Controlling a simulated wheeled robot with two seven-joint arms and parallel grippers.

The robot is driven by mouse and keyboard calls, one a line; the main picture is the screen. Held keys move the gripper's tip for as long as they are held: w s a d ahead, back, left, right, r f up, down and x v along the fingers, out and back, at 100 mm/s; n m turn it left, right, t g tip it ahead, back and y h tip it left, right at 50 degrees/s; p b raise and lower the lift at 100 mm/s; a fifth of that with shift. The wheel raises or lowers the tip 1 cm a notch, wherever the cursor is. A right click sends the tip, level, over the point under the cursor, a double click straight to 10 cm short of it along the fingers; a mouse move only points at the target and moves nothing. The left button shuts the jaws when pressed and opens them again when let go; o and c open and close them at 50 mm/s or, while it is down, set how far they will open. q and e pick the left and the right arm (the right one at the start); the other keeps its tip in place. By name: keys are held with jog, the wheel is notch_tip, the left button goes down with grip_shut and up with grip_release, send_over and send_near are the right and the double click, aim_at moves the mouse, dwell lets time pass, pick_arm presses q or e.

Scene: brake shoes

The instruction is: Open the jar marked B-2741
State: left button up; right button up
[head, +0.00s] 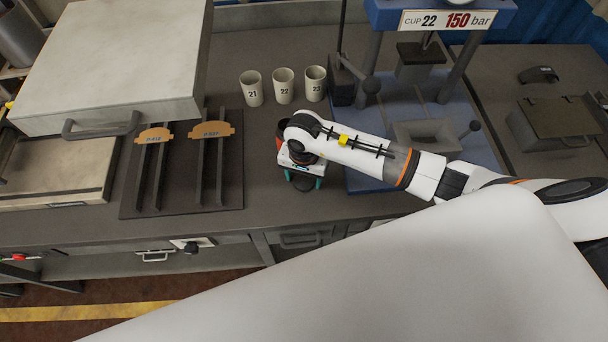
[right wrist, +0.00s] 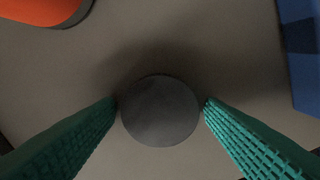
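My right gripper (head: 303,178) points down over the counter, with two teal fingers. Between them is a dark grey round top (right wrist: 160,110), which also shows in the head view (head: 303,184). In the right wrist view the fingertips stand at its left and right edges; whether they press on it I cannot tell. It looks like a jar lid seen from above, but its sides and any B-2741 marking are hidden. A red-orange round object (right wrist: 42,8) lies at the upper left of the wrist view, partly hidden behind my wrist in the head view. My left gripper is not in view.
Cups marked 21 (head: 251,90), 22 (head: 284,87) and 23 (head: 315,84) stand behind. A dark mat (head: 229,160) with rails and orange brake shoes is left. A blue press base (head: 365,178) is close on the right. The counter's front edge is near.

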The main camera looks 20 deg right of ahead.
aim_at(304, 180)
jog(key=shift+o, duration=0.4)
jog(key=shift+r, duration=0.1)
jog(key=shift+r, duration=0.2)
notch_tip(304, 180, up, 12)
jog(key=b, duration=0.3)
jog(key=shift+s+f, duration=0.1)
jog(key=shift+f, duration=0.05)
